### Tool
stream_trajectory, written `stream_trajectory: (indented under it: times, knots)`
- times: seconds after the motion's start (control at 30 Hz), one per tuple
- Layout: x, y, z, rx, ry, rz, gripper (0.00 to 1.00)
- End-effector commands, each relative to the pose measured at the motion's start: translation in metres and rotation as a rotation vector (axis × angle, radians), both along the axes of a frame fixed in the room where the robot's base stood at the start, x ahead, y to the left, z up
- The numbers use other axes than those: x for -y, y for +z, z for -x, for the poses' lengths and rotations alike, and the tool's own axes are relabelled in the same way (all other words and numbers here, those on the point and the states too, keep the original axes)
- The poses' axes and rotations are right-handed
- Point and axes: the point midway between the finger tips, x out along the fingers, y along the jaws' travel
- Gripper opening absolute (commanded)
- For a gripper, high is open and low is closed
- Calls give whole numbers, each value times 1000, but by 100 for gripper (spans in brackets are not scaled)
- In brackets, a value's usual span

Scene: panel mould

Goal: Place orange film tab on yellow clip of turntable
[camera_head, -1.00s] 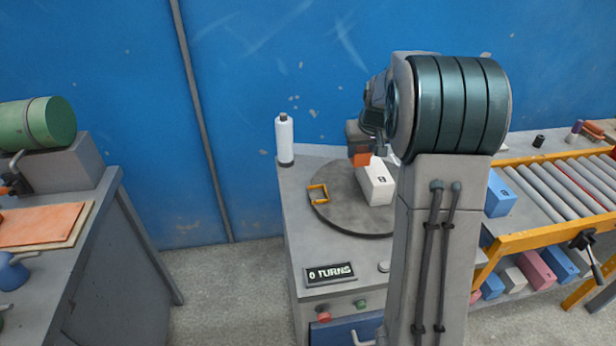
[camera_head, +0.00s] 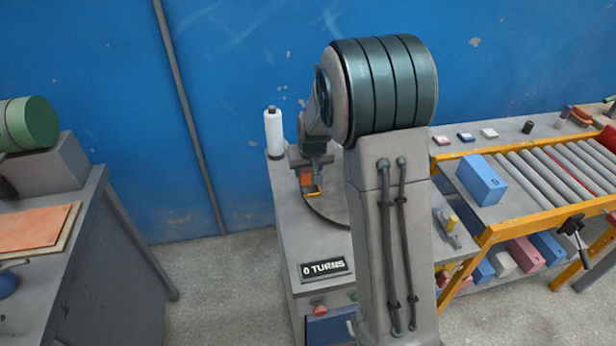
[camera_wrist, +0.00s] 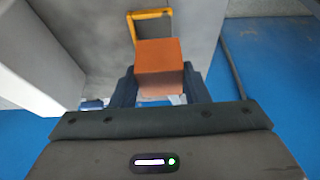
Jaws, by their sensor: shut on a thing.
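My gripper (camera_wrist: 160,88) is shut on the orange film tab (camera_wrist: 160,62), which sits between its two dark fingers in the wrist view. In the head view the orange tab (camera_head: 306,178) hangs below my wrist, over the left part of the turntable (camera_head: 335,215). The yellow clip (camera_wrist: 151,14) lies just beyond the tab in the wrist view. In the head view part of the clip (camera_head: 316,192) shows just below and right of the tab. I cannot tell whether tab and clip touch. My arm hides much of the turntable.
A "0 TURNS" display (camera_head: 326,268) is at the front. A roller conveyor (camera_head: 555,180) with a blue box (camera_head: 482,180) is on the right. A large pale block (camera_wrist: 35,65) is close on the left in the wrist view.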

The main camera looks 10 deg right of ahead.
Motion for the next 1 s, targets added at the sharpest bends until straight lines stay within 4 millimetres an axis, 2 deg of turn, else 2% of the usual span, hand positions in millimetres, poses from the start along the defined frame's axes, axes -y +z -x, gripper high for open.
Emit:
stream_trajectory:
  times: [0.2, 0.6, 0.63, 0.7, 1.0]
  knots:
    - [2, -31, 1, -5, -1, 1, 18]
    - [1, -38, 0, -1, -1, 0, 18]
    - [1, -38, 0, -1, -1, 0, 44]
    - [1, -37, 0, -1, -1, 0, 63]
    - [1, -36, 0, -2, -1, 0, 63]
